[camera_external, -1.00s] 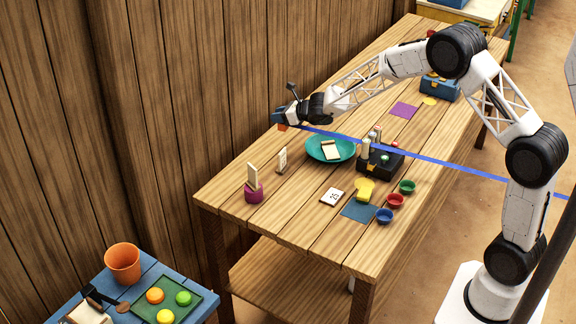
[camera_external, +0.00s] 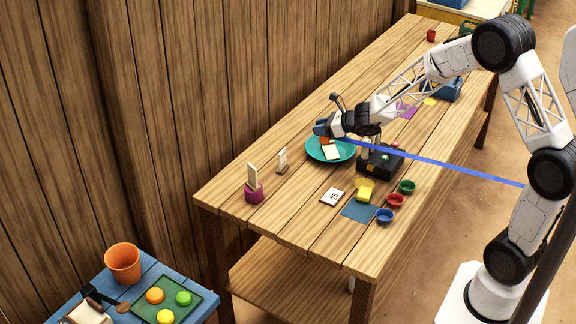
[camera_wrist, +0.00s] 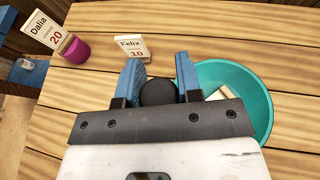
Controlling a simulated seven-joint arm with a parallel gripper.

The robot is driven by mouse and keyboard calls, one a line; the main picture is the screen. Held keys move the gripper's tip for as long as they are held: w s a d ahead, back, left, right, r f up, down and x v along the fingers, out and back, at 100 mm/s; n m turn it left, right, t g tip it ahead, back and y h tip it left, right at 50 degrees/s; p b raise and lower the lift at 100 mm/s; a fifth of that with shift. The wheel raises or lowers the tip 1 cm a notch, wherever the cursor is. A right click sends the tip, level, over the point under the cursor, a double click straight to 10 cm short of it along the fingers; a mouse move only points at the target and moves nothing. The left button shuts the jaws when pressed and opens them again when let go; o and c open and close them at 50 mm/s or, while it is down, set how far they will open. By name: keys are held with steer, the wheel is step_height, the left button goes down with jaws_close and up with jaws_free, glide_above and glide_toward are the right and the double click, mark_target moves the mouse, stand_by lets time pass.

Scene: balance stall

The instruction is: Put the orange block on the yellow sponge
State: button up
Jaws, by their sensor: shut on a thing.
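The yellow sponge (camera_external: 363,196) lies near the right front of the table, beside a yellow bowl (camera_external: 366,183) and the blue mat (camera_external: 357,211). The sponge is apart from my gripper and out of the wrist view.
A pale card (camera_external: 331,152) lies in the plate. A black box with weights (camera_external: 381,162) stands right of it. Red (camera_external: 395,200), green (camera_external: 407,186) and blue (camera_external: 384,215) bowls are near the sponge. Name cards (camera_external: 282,160) stand at the left. A blue strap crosses the view.

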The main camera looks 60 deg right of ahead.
steer(key=s+a+f, duration=0.1)
steer(key=s+a, duration=0.2)
steer(key=s, duration=0.9)
steer(key=s+a+f+n+y, duration=0.1)
steer(key=s+a, duration=0.3)
steer(key=s, duration=0.8)
steer(key=s+a+f+y, duration=0.1)
steer(key=s+a, duration=0.2)
steer(key=s, duration=0.9)
steer(key=shift+a+n, duration=0.3)
steer(key=shift+a, duration=0.05)
glide_above(360, 191)
steer(key=shift+f+g, duration=0.3)
steer(key=shift+f, duration=0.5)
steer(key=shift+f, duration=1.75)
steer(key=shift+f, duration=0.15)
